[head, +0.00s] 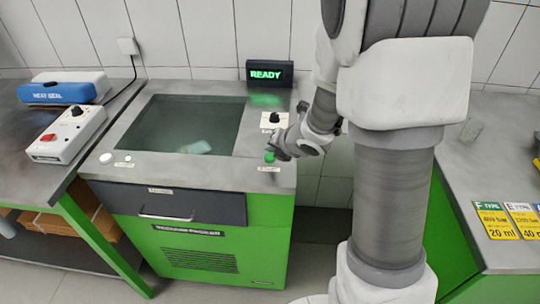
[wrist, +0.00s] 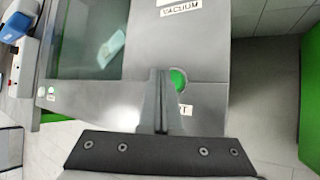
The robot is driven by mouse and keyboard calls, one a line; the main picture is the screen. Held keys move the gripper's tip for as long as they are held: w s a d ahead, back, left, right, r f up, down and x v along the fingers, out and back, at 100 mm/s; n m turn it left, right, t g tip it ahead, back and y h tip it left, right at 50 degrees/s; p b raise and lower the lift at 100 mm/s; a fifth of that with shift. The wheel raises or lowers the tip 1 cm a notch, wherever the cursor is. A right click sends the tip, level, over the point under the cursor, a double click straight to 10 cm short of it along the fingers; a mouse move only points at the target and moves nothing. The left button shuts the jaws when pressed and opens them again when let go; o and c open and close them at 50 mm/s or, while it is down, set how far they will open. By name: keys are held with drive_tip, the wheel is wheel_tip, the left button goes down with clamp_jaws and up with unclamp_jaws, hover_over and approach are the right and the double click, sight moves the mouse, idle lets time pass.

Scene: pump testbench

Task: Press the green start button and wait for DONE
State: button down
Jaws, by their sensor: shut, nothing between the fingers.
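The green start button (head: 269,157) is on the front right of the testbench top. It also shows in the wrist view (wrist: 178,80), partly hidden behind my fingers. My gripper (head: 277,150) is shut and empty, with its fingertips (wrist: 159,72) close beside the button. I cannot tell whether they touch it. The display (head: 265,74) at the back right of the bench reads READY in green letters. The testbench (head: 215,172) has a dark glass lid (head: 190,115) with a pale object showing beneath it.
A dark knob (head: 274,117) stands behind the button, near a VACUUM label (wrist: 181,10). A control box with a red button (head: 68,134) and a blue heat sealer (head: 62,88) are on the left table. Type cards (head: 491,220) lie right.

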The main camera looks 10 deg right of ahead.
sight(272, 159)
drive_tip(key=shift+f, duration=0.1)
idle(0.3)
drive_tip(key=shift+f+b, duration=0.3)
drive_tip(key=shift+b, duration=0.3)
drive_tip(key=shift+f+b, duration=0.55)
idle(0.5)
drive_tip(key=shift+r, duration=0.15)
drive_tip(key=shift+r+p, duration=0.7)
drive_tip(key=shift+r, duration=0.1)
wheel_tip(272, 159, up, 5)
drive_tip(key=p, duration=0.4)
drive_tip(key=shift+r, duration=0.1)
idle(0.8)
